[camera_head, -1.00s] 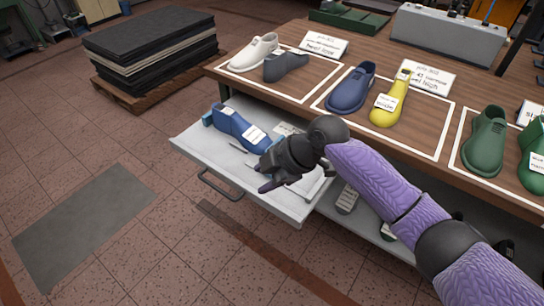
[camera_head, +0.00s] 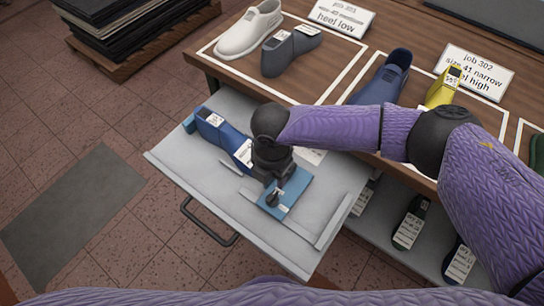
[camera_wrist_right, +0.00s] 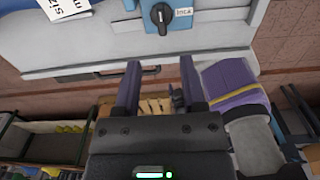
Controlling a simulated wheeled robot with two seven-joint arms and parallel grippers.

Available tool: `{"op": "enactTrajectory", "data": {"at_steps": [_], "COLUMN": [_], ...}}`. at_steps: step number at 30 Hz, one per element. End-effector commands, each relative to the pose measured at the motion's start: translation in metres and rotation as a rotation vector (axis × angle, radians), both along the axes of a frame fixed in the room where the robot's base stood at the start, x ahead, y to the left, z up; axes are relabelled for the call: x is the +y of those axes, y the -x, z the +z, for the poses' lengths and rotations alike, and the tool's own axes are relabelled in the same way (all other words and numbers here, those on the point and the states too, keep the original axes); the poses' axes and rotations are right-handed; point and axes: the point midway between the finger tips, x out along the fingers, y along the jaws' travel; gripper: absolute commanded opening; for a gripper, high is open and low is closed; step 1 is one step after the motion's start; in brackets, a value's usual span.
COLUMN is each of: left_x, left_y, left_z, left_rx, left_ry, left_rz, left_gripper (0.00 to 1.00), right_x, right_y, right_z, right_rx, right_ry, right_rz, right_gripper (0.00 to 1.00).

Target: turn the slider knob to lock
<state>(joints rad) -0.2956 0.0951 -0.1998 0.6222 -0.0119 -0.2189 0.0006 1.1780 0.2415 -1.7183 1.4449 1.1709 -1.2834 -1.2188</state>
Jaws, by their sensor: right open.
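The slider knob (camera_head: 273,198) is a small black knob on a blue plate (camera_head: 296,190) in the open drawer. The right wrist view shows the knob (camera_wrist_right: 161,15) at the top edge, its pointer mark roughly upright, with a small white label (camera_wrist_right: 183,12) to its right whose text I cannot read surely. My right gripper (camera_wrist_right: 160,66) is open and empty, its two fingers apart and short of the knob in that view. In the head view my right gripper (camera_head: 279,182) hangs over the plate and hides part of it. My left gripper is out of view.
The grey drawer (camera_head: 185,172) holds a blue shoe last (camera_head: 220,136) left of my gripper. The wooden table (camera_head: 345,120) above carries shoes, lasts and job cards. More lasts (camera_head: 409,224) lie on a shelf below. The floor in front of the drawer is clear.

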Motion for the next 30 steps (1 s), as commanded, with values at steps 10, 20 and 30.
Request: {"op": "enactTrajectory", "data": {"at_steps": [10, 20, 30], "left_x": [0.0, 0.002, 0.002], "left_y": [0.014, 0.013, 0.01], "left_z": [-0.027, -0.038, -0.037], "left_rx": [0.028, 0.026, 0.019], "left_ry": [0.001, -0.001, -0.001], "left_rz": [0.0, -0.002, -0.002], "left_gripper": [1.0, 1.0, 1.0], "right_x": [-0.001, -0.001, -0.001], "right_y": [0.001, 0.0, 0.0], "right_z": [-0.069, -0.1, -0.099], "right_rx": [0.001, 0.0, -0.001], "right_ry": [0.005, 0.003, 0.002], "right_rz": [0.001, 0.0, 0.0], "right_gripper": [0.53, 0.53, 0.17]}}
